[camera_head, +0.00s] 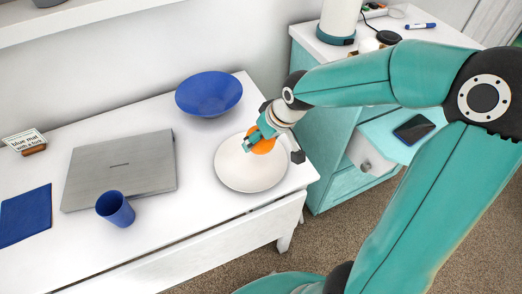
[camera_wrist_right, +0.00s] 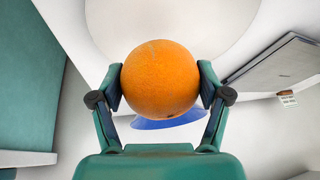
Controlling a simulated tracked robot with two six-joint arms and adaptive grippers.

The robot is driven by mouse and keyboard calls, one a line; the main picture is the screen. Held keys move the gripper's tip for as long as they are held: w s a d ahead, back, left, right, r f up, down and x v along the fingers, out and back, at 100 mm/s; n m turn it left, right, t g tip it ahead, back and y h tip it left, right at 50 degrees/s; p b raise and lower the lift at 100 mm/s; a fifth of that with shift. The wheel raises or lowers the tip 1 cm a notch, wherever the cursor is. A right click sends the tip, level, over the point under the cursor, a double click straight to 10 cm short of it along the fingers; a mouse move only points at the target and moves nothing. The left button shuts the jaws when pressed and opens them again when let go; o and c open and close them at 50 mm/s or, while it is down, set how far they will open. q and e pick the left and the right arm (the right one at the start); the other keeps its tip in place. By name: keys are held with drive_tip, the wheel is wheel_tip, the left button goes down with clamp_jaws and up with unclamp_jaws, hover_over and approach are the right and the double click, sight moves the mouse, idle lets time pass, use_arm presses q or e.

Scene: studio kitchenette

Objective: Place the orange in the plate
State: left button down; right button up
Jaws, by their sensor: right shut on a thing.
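The orange (camera_head: 262,145) is between the fingers of my right gripper (camera_head: 254,139), over the white plate (camera_head: 248,177) near the table's right end. In the right wrist view the orange (camera_wrist_right: 160,78) sits squarely between both fingertips of the right gripper (camera_wrist_right: 161,84), which is shut on it. The pale plate (camera_wrist_right: 175,22) shows behind it there. I cannot tell the exact height of the orange above the plate. My left gripper is not in view.
A blue bowl (camera_head: 209,93) stands behind the plate. A grey laptop (camera_head: 120,169), a blue cup (camera_head: 115,208), a blue mat (camera_head: 25,215) and a small sign (camera_head: 25,140) are to the left. A teal cabinet (camera_head: 333,170) with an open drawer holding a phone (camera_head: 413,130) stands at the right.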

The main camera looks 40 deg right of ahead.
sight(262, 150)
wheel_tip(262, 150, down, 4)
drive_tip(key=shift+f+b, duration=0.2)
drive_tip(key=shift+b, duration=0.1)
drive_tip(key=o, duration=0.9)
drive_tip(key=shift+f, duration=0.1)
drive_tip(key=shift+c, duration=0.2)
drive_tip(key=o, duration=0.4)
